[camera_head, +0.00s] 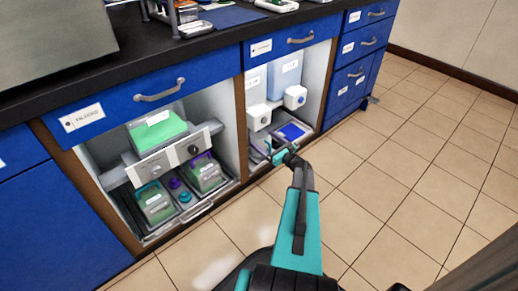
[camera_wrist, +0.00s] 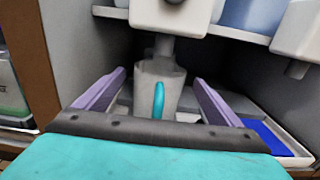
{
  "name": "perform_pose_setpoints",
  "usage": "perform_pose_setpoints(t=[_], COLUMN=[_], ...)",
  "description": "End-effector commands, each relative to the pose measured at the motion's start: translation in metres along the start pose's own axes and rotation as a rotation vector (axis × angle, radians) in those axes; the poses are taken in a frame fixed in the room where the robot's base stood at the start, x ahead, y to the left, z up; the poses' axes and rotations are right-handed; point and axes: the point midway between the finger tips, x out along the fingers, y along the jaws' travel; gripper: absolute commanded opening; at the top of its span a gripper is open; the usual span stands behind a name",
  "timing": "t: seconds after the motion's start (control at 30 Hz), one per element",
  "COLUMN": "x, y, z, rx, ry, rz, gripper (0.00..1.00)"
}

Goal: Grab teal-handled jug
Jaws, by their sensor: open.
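In the wrist view, a grey jug (camera_wrist: 172,82) with an upright teal handle (camera_wrist: 158,101) stands in the cabinet bay under a white dispenser (camera_wrist: 178,18). My gripper (camera_wrist: 158,76) is open, with one purple finger on each side of the jug. The handle faces me, between the fingers. I cannot tell whether the fingers touch the jug. My gripper body hides the jug's base. In the head view, my gripper (camera_head: 273,150) reaches into the low front of the right bay, and the jug is too small to make out clearly.
A tray with a blue surface (camera_head: 292,131) lies right of the jug. A second white dispenser (camera_head: 295,97) hangs at right. A wooden divider (camera_head: 240,125) separates the left bay, which holds green-filled containers (camera_head: 158,130). Tiled floor (camera_head: 400,160) is clear at right.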

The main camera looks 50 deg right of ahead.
Motion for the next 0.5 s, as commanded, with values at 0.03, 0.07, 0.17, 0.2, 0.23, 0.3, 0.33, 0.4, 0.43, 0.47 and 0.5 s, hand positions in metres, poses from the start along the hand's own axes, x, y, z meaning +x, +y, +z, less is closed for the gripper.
perform_pose_setpoints(t=[0.03, 0.07, 0.17, 0.2, 0.23, 0.3, 0.33, 0.4, 0.43, 0.47, 0.5], x=[0.006, 0.009, 0.021, 0.025, 0.027, 0.031, 0.032, 0.033, 0.033, 0.033, 0.033], y=[0.001, 0.001, 0.0, 0.0, 0.0, 0.0, 0.0, 0.0, 0.0, 0.0, 0.0], z=[-0.003, -0.003, -0.003, -0.002, -0.002, -0.001, -0.001, 0.0, 0.0, 0.0, 0.0], rx=[-0.001, -0.001, -0.001, -0.001, -0.001, -0.001, 0.0, 0.0, 0.0, 0.0, 0.0], ry=[-0.001, -0.001, 0.0, -0.001, -0.001, -0.001, -0.001, -0.001, -0.001, 0.0, 0.0], rz=[0.002, 0.002, 0.001, 0.001, 0.001, 0.001, 0.0, -0.001, -0.001, -0.001, -0.001], gripper=[0.88, 0.88, 0.88, 0.88, 0.88, 0.88, 0.88, 0.88, 0.88, 0.88, 0.88])
